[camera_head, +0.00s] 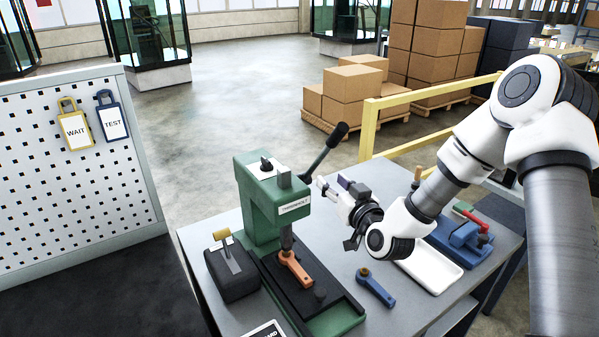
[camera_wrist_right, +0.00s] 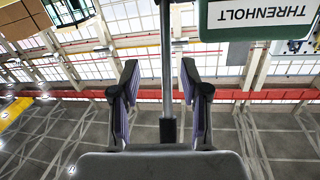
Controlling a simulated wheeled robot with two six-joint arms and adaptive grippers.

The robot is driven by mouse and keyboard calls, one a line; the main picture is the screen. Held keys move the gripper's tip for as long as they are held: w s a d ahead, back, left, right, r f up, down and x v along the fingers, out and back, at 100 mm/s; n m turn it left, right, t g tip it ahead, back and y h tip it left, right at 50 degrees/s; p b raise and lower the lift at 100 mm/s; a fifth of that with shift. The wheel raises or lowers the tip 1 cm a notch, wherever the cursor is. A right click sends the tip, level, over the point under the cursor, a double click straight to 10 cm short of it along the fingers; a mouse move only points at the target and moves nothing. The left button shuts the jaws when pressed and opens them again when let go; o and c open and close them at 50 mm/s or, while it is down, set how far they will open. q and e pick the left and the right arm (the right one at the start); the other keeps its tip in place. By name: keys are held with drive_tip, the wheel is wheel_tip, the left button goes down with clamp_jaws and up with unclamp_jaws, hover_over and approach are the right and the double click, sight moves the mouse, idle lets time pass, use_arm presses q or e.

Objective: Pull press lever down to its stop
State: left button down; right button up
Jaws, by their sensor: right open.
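The green press (camera_head: 262,200) stands on the grey table. Its press lever (camera_head: 322,156) slants up to the right and ends in a black handle, so it is raised. An orange part (camera_head: 295,268) lies under the ram. My right gripper (camera_head: 324,187) is open, just right of the press and below the lever's handle. In the right wrist view, the lever (camera_wrist_right: 167,80) shows as a rod with a dark end between the two parted fingers of my right gripper (camera_wrist_right: 160,75). Neither finger visibly touches it; the depth is unclear. My left gripper is not in view.
A blue part (camera_head: 375,288) and a white tray (camera_head: 435,272) lie right of the press, near a blue vise (camera_head: 462,236). A black box (camera_head: 232,270) stands left of it. A yellow rail (camera_head: 430,97) runs behind the table. A pegboard (camera_head: 70,190) stands at left.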

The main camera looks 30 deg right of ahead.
sight(317, 163)
drive_tip(key=w, duration=0.1)
drive_tip(key=w+r+p, duration=0.1)
drive_tip(key=w+r, duration=0.1)
drive_tip(key=shift+w+a+p, duration=0.3)
drive_tip(key=shift+a+p, duration=0.05)
drive_tip(key=shift+p, duration=0.05)
drive_tip(key=w, duration=0.1)
drive_tip(key=w+p, duration=0.1)
drive_tip(key=w, duration=0.2)
drive_tip(key=shift+w+d+f, duration=0.2)
drive_tip(key=shift+d+f, duration=0.15)
drive_tip(key=shift+w+d+f, duration=0.1)
drive_tip(key=shift+w+f, duration=0.05)
drive_tip(key=shift+w, duration=0.1)
drive_tip(key=shift+s, duration=0.15)
drive_tip(key=shift+s+r, duration=0.1)
drive_tip(key=shift+r, duration=0.1)
drive_tip(key=shift+c, duration=1.3)
drive_tip(key=shift+a, duration=0.2)
clamp_jaws()
drive_tip(key=shift+d, duration=0.1)
